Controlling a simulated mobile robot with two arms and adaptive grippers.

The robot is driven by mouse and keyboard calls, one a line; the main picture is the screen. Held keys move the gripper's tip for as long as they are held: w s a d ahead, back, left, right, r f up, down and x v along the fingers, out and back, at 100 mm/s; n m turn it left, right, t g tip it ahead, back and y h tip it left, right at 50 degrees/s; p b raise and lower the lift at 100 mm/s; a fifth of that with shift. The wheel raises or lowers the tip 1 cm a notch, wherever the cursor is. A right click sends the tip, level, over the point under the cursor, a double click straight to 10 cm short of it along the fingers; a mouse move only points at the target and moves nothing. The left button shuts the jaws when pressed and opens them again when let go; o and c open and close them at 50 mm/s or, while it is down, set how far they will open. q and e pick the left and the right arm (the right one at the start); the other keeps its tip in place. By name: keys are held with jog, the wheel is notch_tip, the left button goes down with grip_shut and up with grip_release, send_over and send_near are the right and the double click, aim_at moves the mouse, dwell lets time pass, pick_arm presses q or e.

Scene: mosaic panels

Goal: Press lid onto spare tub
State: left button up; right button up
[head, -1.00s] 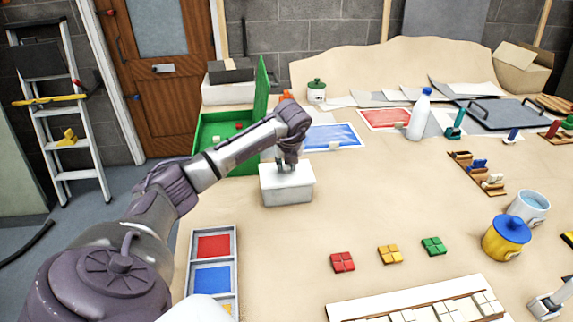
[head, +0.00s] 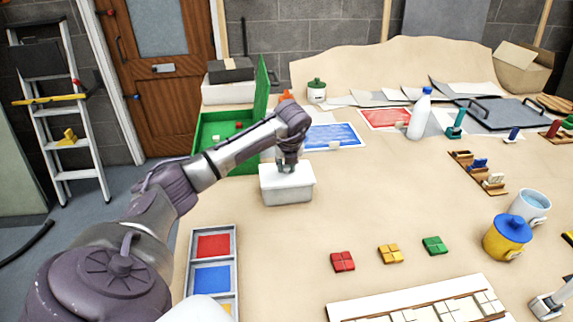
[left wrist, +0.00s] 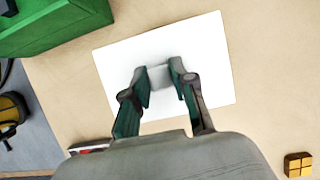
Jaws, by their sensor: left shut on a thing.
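The white spare tub (head: 286,195) stands on the table in the head view, with the white lid (head: 300,177) on its top. The lid fills the middle of the left wrist view (left wrist: 205,50) and hides the tub below it. My left gripper (head: 288,167) is above the lid, pointing down. In the left wrist view its fingers (left wrist: 160,76) are shut on the small pale handle in the lid's middle. I cannot tell whether the lid is fully seated. Part of my right gripper (head: 550,303) shows at the lower right edge; its fingers are unclear.
An open green box (head: 212,130) stands just behind and left of the tub. A tray with coloured panels (head: 192,262) lies in front. Red (head: 342,261), yellow (head: 390,254) and green (head: 435,246) tile blocks lie to the right. The table right of the tub is clear.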

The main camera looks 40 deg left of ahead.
pick_arm(q)
jog(key=shift+f+b, duration=0.35)
dwell(0.5)
jog(key=o, duration=1.5)
jog(key=shift+r, duration=0.15)
jog(key=shift+r+p, duration=2.15)
jog(key=shift+r, duration=1.25)
grip_shut()
